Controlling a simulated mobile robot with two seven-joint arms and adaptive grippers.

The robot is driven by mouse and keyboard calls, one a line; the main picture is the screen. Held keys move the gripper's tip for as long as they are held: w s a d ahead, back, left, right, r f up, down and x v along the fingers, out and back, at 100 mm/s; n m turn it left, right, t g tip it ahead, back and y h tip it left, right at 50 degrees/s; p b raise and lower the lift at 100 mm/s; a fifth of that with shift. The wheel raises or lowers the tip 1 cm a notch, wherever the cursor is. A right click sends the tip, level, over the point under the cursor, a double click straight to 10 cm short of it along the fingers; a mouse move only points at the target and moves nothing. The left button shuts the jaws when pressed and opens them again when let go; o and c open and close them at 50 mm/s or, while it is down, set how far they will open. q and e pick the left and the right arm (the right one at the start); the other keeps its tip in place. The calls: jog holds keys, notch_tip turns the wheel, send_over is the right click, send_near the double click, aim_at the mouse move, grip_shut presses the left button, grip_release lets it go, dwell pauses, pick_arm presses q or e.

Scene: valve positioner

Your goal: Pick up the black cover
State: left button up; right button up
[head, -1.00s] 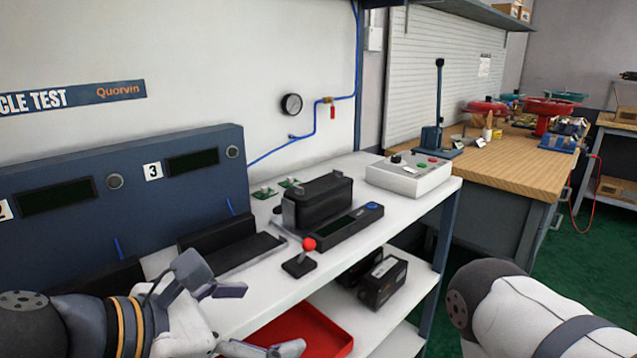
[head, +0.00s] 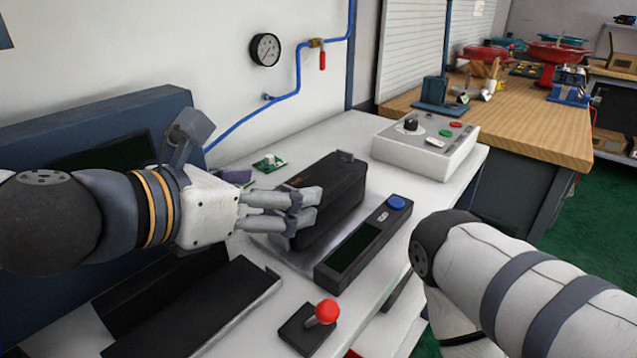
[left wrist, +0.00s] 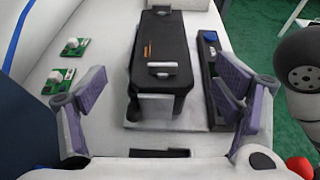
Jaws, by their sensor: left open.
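The black cover (head: 338,192) is a long dark box-shaped housing on a light plate on the white bench. In the left wrist view the black cover (left wrist: 160,50) lies lengthwise between the open fingers, with a small light-topped tab at its near end. My left gripper (head: 305,212) is open at the near left end of the cover and hides part of it in the head view. In the left wrist view the fingers of my left gripper (left wrist: 160,105) stand apart on both sides of the cover; contact cannot be told. My right arm shows at the right, but its gripper is out of view.
A black display unit with a blue button (head: 397,202) lies close along the cover's right side. A red-knobbed joystick (head: 322,312) and a black tray (head: 200,310) are nearer. Green circuit boards (left wrist: 68,65) lie left of the cover. A grey control box (head: 425,145) stands behind.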

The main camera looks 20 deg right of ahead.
aim_at(289, 189)
pick_arm(q)
jog(key=x, duration=0.4)
jog(key=shift+s+d+f, duration=0.1)
jog(key=shift+s, duration=0.1)
jog(key=c, duration=1.5)
